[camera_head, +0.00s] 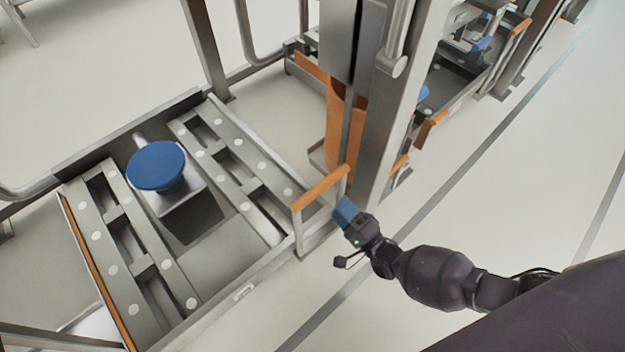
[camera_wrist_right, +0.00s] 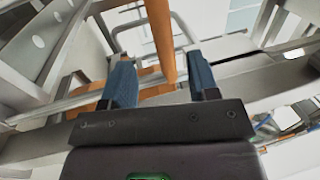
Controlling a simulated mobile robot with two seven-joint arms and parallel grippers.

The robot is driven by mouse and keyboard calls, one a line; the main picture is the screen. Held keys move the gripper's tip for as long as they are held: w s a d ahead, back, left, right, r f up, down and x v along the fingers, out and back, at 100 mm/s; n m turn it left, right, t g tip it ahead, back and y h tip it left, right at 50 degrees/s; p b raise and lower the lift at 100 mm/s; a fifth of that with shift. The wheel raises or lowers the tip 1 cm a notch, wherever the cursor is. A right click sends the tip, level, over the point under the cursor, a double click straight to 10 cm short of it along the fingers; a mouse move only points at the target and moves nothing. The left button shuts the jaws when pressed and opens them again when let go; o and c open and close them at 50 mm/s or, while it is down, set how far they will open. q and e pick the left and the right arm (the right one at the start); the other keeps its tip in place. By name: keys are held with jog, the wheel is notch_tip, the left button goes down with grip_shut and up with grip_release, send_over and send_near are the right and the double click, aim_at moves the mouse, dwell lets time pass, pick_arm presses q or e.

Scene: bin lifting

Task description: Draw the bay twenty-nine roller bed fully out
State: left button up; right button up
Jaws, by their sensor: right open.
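The roller bed (camera_head: 128,285) is a grey metal frame with two roller rails, at the left of the head view. An orange handle bar (camera_head: 321,188) stands on grey posts at its near right corner. In the right wrist view the orange bar (camera_wrist_right: 161,40) shows in the gap between the fingers, apart from both. My right gripper (camera_head: 345,212), with blue fingertips, is at the handle's right end. It is open and empty in the wrist view (camera_wrist_right: 162,82). How deep the bar lies between the fingers I cannot tell. No bay number is readable. My left gripper is out of view.
A blue round pad (camera_head: 157,165) stands on a pedestal between the rails. A grey upright post (camera_head: 379,130) rises just behind the handle, with an orange panel (camera_head: 338,125) beside it. Another similar bay (camera_head: 455,85) lies beyond. The pale floor (camera_head: 530,190) at right is clear.

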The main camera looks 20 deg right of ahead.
jog(key=x, duration=1)
jog(key=shift+r+b, duration=0.2)
jog(key=shift+b, duration=0.15)
jog(key=shift+w, duration=0.15)
jog(key=shift+c, duration=0.2)
grip_shut()
